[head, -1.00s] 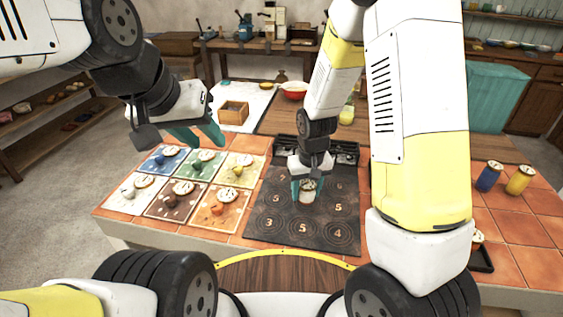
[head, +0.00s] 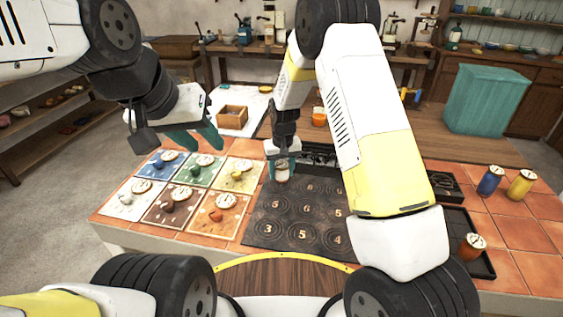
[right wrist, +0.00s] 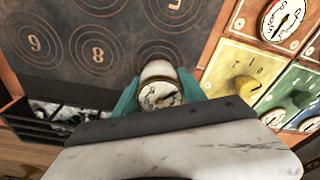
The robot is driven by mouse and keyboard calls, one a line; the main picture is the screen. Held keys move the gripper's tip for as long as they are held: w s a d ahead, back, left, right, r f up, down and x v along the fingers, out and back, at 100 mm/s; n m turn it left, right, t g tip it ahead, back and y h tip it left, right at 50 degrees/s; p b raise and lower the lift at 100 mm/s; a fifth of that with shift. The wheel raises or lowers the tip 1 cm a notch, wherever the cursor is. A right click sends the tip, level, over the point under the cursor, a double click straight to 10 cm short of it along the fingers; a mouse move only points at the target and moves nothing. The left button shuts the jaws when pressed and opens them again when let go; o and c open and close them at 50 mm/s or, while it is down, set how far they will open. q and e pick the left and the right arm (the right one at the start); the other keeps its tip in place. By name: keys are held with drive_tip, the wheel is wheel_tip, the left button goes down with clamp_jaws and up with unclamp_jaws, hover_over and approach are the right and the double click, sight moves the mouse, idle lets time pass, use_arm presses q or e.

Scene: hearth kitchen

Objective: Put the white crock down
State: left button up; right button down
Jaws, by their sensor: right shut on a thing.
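The white crock (head: 281,178) has a dial-like lid and stands at or just above the far left corner of the black numbered mat (head: 262,230). My right gripper (head: 282,168) is shut on it. In the right wrist view the crock (right wrist: 158,72) sits between the teal fingers of my right gripper (right wrist: 160,92). I cannot tell whether its base touches the mat. My left gripper (head: 207,138) hangs empty over the far left of the counter, its teal fingers apart.
Left of the mat lie several coloured tiles with dials and knobs, such as a yellow tile (head: 240,174). A dark metal tray (head: 470,240) with an orange jar (head: 471,247) is at right. Blue (head: 490,181) and yellow (head: 520,184) jars stand beyond. The near part of the mat is clear.

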drive_tip(key=shift+f, duration=0.9)
drive_tip(key=shift+f, duration=0.1)
drive_tip(key=c, duration=0.7)
unclamp_jaws()
drive_tip(key=shift+f, duration=0.1)
drive_tip(key=shift+o, duration=0.2)
